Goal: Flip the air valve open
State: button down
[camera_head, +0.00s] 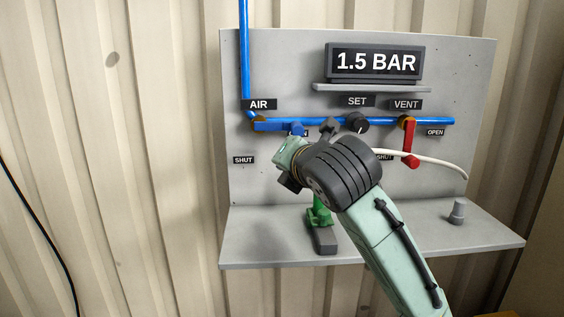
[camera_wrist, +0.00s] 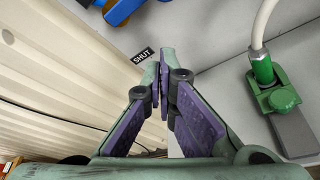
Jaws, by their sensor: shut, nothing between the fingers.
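The air valve's blue handle (camera_head: 275,126) is under the AIR label in the head view. The blue handle (camera_wrist: 122,10) also shows at the top of the wrist view, cut by the frame edge. The SHUT label (camera_head: 243,160) is below the pivot; in the wrist view it lies just above my fingertips. My gripper (camera_wrist: 163,72) is shut and empty, apart from the handle. My wrist hides the fingers in the head view.
The gauge (camera_head: 375,62) reads 1.5 BAR. The red vent handle (camera_head: 410,143) points down, right of the black SET knob (camera_head: 357,122). A green fitting (camera_wrist: 280,98) with a white hose stands on the shelf. A small grey peg (camera_head: 457,212) is at the shelf's right.

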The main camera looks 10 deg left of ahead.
jog(key=shift+v, duration=1.75)
